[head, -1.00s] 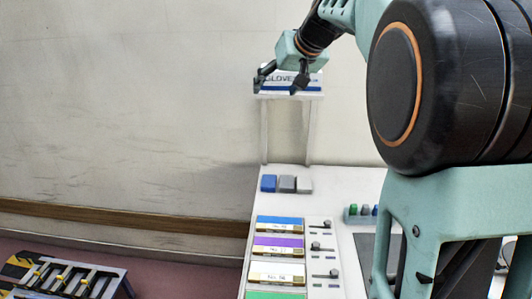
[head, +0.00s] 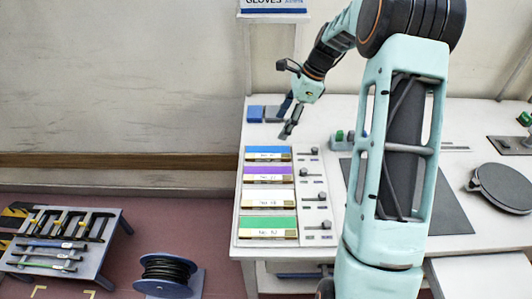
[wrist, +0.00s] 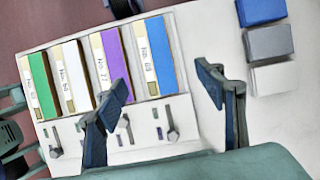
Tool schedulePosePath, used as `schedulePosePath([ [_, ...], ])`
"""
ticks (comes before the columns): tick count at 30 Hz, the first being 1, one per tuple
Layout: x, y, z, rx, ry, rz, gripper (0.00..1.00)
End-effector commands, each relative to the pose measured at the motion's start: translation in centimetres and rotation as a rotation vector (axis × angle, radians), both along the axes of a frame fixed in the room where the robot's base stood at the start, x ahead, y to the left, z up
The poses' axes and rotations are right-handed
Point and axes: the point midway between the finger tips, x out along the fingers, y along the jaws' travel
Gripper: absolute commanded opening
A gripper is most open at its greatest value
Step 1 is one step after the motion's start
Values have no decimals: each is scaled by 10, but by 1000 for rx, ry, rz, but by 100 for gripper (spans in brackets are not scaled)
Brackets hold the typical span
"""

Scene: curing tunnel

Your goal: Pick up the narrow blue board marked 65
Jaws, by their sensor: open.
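The blue board (head: 268,154) lies in the rear slot of a row of coloured boards on the white bench. In the wrist view the blue board (wrist: 160,56) is the rightmost of the row and has a pale label strip; its number is too small to read surely. My gripper (head: 284,127) is open and empty, above the bench just behind the blue board. In the wrist view my gripper (wrist: 160,80) has its fingers spread, with the blue board's near part between and beyond the tips. The left finger overlaps the purple board (wrist: 110,52).
White (head: 266,197) and green (head: 266,224) boards lie in front of the purple one, with sliders (head: 316,198) beside the row. Several small blocks (head: 256,113) sit behind it. A cable reel (head: 168,272) and tool rack (head: 70,240) stand left of the bench.

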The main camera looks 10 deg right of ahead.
Motion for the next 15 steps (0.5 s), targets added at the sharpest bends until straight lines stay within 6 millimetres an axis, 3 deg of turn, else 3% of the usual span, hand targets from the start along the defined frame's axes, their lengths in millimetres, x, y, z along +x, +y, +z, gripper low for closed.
schedulePosePath([
  [15, 1, 20, -55, 9, 20, -28, 64],
])
